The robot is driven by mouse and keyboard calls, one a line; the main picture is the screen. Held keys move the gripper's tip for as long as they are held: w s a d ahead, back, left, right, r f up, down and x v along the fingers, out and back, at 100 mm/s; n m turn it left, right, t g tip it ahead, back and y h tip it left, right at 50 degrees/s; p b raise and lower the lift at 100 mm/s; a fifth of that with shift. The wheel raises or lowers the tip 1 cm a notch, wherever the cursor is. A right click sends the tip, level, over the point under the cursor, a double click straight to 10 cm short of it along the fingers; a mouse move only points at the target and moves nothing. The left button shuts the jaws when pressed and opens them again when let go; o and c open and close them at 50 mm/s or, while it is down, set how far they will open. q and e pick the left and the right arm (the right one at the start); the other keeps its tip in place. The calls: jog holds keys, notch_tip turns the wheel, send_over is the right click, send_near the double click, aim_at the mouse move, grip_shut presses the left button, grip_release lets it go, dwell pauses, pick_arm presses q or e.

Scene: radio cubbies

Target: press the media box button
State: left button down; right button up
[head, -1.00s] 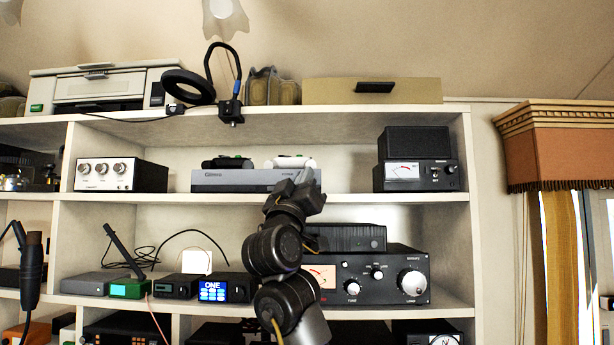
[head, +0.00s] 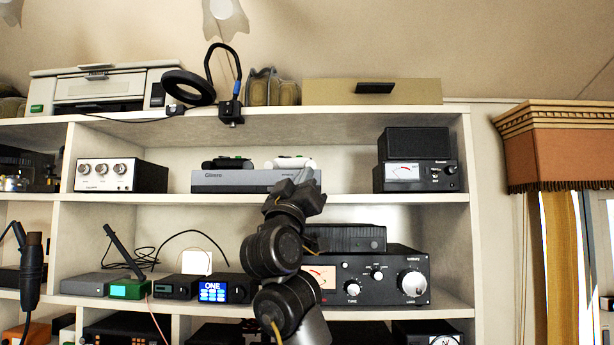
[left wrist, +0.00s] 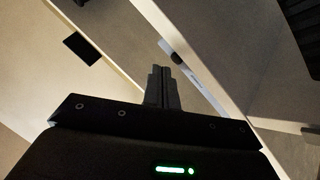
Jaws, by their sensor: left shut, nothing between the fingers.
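The media box appears to be the flat grey box (head: 240,182) on the upper middle shelf in the head view. A dark and a white game controller lie on top of it. My left gripper (head: 297,186) is shut and empty, in front of the box's right end, and hides part of its front there. I cannot tell whether the fingertips touch the box, and no button can be made out. In the left wrist view the shut fingers (left wrist: 162,76) point toward a pale grey-blue strip (left wrist: 205,90), likely the box's front. My right gripper is not in view.
The shelf edge (head: 390,198) runs just below the box. A white unit with knobs (head: 105,174) stands to its left and a black metered unit (head: 420,175) to its right. A large black tuner (head: 385,285) sits below, close to my arm.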

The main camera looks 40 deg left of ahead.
pick_arm(q)
jog(key=s+d+p, duration=0.1)
jog(key=s+p, duration=0.1)
jog(key=s+d+p, duration=0.1)
jog(key=s+d, duration=0.1)
jog(key=shift+s+d+p, duration=0.3)
jog(key=shift+s+p, duration=0.05)
jog(key=shift+p, duration=0.05)
dwell(0.6)
